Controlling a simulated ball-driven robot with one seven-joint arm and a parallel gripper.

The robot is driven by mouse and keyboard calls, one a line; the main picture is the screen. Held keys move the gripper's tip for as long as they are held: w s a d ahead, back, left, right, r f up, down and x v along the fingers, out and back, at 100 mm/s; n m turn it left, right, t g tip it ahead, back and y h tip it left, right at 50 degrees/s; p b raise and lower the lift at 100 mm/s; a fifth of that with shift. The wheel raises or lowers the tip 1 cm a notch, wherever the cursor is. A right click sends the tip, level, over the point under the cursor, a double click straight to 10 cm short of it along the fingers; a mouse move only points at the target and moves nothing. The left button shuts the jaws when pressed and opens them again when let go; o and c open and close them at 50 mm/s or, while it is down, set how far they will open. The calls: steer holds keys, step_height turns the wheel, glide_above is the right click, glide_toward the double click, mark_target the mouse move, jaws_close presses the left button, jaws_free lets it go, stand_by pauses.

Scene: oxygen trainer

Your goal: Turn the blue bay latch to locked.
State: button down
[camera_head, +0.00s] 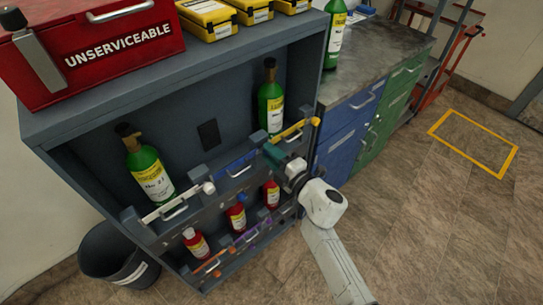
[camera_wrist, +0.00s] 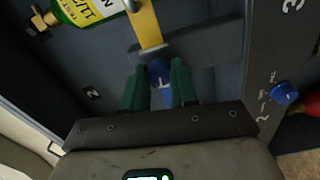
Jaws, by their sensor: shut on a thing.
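The blue bay latch (camera_head: 240,164) is a blue bar across the front of the middle bay in the head view, running up to the right towards my gripper. In the wrist view, its blue end (camera_wrist: 160,75) sits between the two green fingers of my gripper (camera_wrist: 158,88). My gripper also shows in the head view (camera_head: 273,155), shut on the right end of the latch. The fingers partly hide this end, and I cannot read any lock marking for it.
A yellow latch (camera_head: 296,130) is close to the right of my gripper, below a green bottle (camera_head: 271,100). A white latch (camera_head: 170,208) crosses the left bay. Small red bottles (camera_head: 236,217) stand on the shelf below. The floor right of the cabinet is open.

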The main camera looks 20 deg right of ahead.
steer(key=shift+f+n, duration=0.15)
steer(key=shift+n, duration=0.45)
steer(key=c, duration=0.9)
jaws_free()
steer(key=shift+s, duration=0.15)
steer(key=v, duration=1)
steer(key=shift+s+d+p, duration=0.1)
steer(key=shift+s+p, duration=0.2)
steer(key=shift+p, duration=0.05)
